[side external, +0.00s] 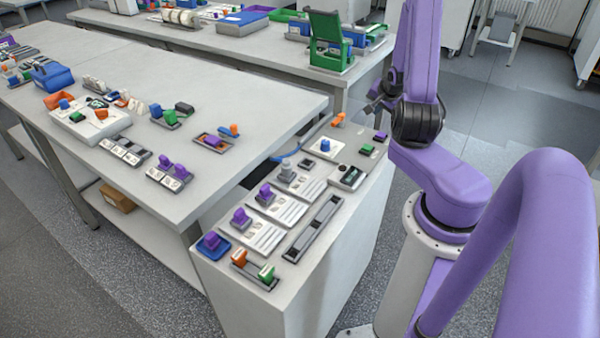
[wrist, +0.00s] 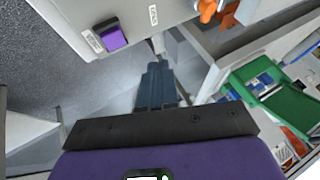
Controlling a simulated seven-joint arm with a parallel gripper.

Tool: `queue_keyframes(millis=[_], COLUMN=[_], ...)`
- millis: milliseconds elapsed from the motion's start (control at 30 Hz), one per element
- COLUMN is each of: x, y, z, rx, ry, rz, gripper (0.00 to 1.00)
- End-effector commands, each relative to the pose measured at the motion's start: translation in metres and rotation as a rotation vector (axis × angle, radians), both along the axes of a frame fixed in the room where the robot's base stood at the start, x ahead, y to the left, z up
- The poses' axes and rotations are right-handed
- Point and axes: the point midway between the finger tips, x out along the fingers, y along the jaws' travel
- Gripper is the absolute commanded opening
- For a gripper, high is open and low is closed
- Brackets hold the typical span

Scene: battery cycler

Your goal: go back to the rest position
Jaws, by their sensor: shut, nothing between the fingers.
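My arm is folded upright to the right of the cabinet. The gripper is apart from everything on the cabinet top. The arm partly hides the gripper's body in the side external view.
The white cabinet (side external: 300,300) carries purple-handled modules (side external: 240,218), a long dark rail (side external: 314,228) and a green block (side external: 367,149). A grey bench (side external: 230,90) with small parts stands to its left. Floor behind the arm is clear.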

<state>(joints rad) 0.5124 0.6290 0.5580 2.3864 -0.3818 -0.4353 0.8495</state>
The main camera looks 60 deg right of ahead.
Motion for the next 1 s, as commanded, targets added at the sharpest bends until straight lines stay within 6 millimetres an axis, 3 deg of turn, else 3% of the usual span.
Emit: queue_keyframes(millis=[200, 500, 733, 1000], x=[0.056, 0.102, 0.113, 0.097], y=[0.050, 0.136, 0.210, 0.294], z=[0.017, 0.040, 0.057, 0.076], rx=[-0.013, -0.043, -0.077, -0.128], ry=[0.099, 0.225, 0.312, 0.406], rz=[0.276, 0.651, 0.942, 1.289], gripper=[0.00, 0.00, 0.00, 0.00])
